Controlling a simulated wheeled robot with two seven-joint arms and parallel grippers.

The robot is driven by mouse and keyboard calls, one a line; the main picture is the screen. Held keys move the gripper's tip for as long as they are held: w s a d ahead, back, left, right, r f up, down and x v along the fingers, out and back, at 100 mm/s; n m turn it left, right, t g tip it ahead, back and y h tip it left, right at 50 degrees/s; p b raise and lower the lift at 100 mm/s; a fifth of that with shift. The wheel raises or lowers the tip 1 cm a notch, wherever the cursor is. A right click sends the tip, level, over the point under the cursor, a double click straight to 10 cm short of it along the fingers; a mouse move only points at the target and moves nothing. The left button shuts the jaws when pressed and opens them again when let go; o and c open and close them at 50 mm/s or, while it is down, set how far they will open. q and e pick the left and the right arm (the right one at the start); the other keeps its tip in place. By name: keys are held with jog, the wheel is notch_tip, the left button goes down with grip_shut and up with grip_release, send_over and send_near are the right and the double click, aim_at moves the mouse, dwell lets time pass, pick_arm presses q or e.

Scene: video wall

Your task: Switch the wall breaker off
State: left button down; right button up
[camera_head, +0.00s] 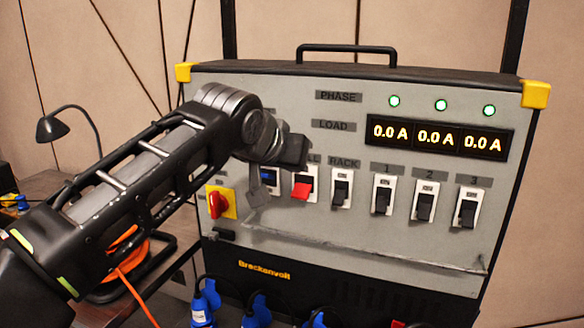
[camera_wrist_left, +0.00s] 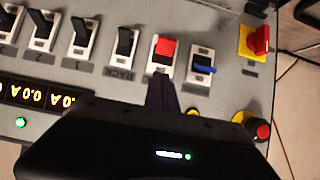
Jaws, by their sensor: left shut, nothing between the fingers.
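The wall breaker is the red-levered switch (camera_head: 301,190) on the grey panel, under a label that my gripper partly hides, leaving "LL". Its lever sits at the lower end of its white plate. The wrist view is upside down, and there the red lever (camera_wrist_left: 167,48) is at the plate's upper end. My left gripper (camera_head: 296,152) is shut and empty, just above this switch. In the wrist view its fingertips (camera_wrist_left: 162,82) end at the edge of the switch's plate; I cannot tell whether they touch. My right gripper is not in view.
Black-levered switches RACK (camera_head: 341,190), 1, 2 and 3 stand to the right, levers down. A blue-levered switch (camera_wrist_left: 204,69) and a red rotary knob (camera_head: 217,205) are on the other side. The displays (camera_head: 437,138) read 0.0 A beneath green lamps. Blue plugs (camera_head: 204,303) hang below.

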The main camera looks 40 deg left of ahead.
pick_arm(q)
jog(key=s+d+r, duration=0.2)
jog(key=s+d, duration=0.1)
jog(key=s, duration=0.6)
jog(key=shift+r+b, duration=0.35)
jog(key=shift+r, duration=0.05)
